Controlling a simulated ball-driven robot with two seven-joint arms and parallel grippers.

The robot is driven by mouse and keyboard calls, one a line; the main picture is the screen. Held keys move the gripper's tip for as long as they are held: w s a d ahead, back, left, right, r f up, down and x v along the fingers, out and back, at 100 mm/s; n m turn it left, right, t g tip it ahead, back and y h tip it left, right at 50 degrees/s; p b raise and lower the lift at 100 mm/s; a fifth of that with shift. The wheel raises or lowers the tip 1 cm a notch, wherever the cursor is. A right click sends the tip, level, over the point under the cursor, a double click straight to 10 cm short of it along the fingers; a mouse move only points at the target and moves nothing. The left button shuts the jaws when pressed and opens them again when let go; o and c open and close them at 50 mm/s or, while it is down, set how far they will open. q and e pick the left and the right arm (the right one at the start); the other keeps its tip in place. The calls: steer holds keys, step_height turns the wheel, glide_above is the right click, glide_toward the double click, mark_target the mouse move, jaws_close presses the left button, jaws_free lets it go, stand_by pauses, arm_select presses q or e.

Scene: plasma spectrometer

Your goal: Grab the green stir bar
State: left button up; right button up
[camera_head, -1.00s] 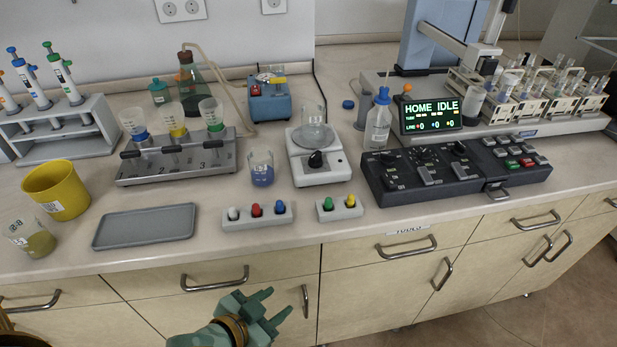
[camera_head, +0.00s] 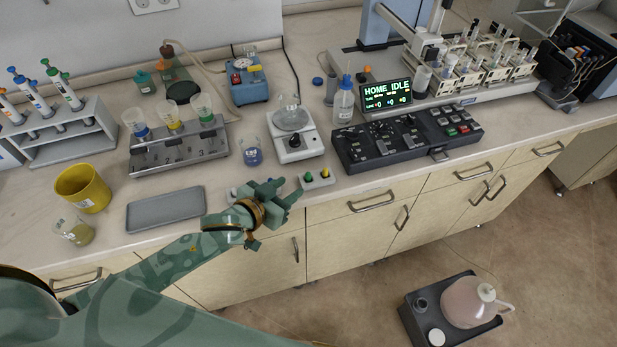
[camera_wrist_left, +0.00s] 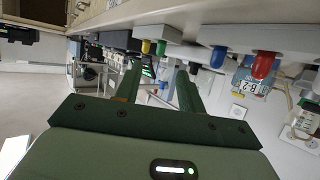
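The green stir bar (camera_head: 308,178) stands in a small white holder (camera_head: 318,182) at the counter's front edge, left of a yellow one (camera_head: 325,172). In the left wrist view the green stir bar (camera_wrist_left: 161,48) appears beyond the fingertips, roughly between them, with the yellow one (camera_wrist_left: 146,47) beside it. My left gripper (camera_head: 288,189) is open and empty, just left of that small holder and apart from the green stir bar. It also shows in the left wrist view (camera_wrist_left: 160,76). My right gripper is out of view.
A longer holder, with a blue (camera_wrist_left: 217,57) and a red stir bar (camera_wrist_left: 264,65) in the wrist view, is largely hidden behind my left gripper in the head view. A grey tray (camera_head: 165,210) lies left.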

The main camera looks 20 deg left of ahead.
mark_target(306, 176)
arm_select(q)
steer(key=b+x, duration=0.1)
steer(key=x, duration=0.6)
steer(key=shift+w+f+b, duration=0.1)
steer(key=shift+w+b, duration=0.05)
steer(key=shift+b, duration=0.15)
steer(key=shift+c, duration=0.6)
jaws_close()
